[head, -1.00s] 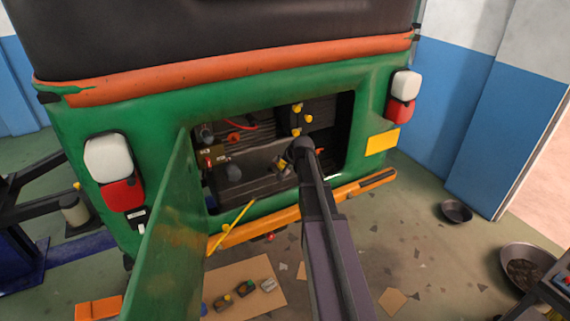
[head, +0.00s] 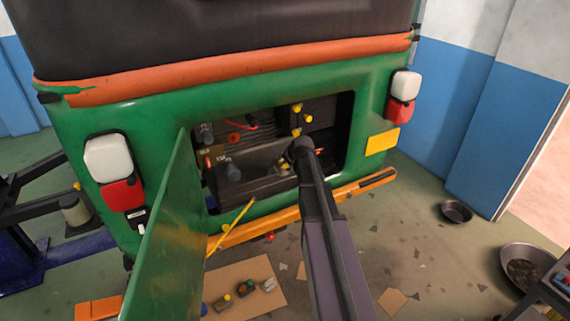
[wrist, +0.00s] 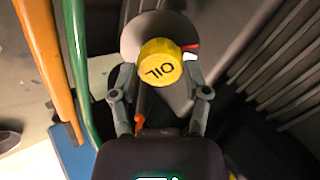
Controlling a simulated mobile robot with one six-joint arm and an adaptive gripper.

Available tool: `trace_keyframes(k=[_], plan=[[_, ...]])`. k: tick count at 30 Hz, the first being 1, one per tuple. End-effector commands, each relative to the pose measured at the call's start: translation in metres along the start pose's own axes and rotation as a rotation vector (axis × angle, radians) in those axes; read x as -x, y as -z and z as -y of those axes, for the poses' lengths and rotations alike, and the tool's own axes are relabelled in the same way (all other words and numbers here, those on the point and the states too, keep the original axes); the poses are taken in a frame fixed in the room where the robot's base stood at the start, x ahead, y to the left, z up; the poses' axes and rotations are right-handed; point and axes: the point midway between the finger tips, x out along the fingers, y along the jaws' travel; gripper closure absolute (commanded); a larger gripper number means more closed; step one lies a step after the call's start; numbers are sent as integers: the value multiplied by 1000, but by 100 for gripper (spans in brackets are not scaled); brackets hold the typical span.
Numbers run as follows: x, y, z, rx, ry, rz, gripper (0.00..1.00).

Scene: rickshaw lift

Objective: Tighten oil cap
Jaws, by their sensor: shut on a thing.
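The yellow oil cap (wrist: 160,57), marked "OIL", shows in the wrist view at the tip of my gripper (wrist: 160,75). The two fingers are shut on the sides of the cap. The cap sits in front of a grey rounded part (wrist: 146,32), and the lettering looks upside down. In the head view my gripper (head: 287,166) reaches into the open engine bay of the green rickshaw (head: 290,95). My arm and wrist hide most of the cap there, and its thread and seat are hidden.
The open green door (head: 165,235) stands left of the bay, with a yellow rod (head: 232,228) beside it. The orange bumper (head: 255,230) runs below the opening. Other yellow caps (head: 297,108) are inside. Several small parts lie on cardboard (head: 262,297) on the floor.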

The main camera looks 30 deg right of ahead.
Motion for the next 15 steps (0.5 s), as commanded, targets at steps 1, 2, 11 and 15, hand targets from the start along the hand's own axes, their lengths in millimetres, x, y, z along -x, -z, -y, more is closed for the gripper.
trace_keyframes(k=[1,2,11,15], plan=[[-1,0,0,-12,-2,0,81],[-1,0,0,-17,-2,0,81],[-1,0,-1,-22,-3,0,81],[-1,0,-1,-48,-3,0,81]])
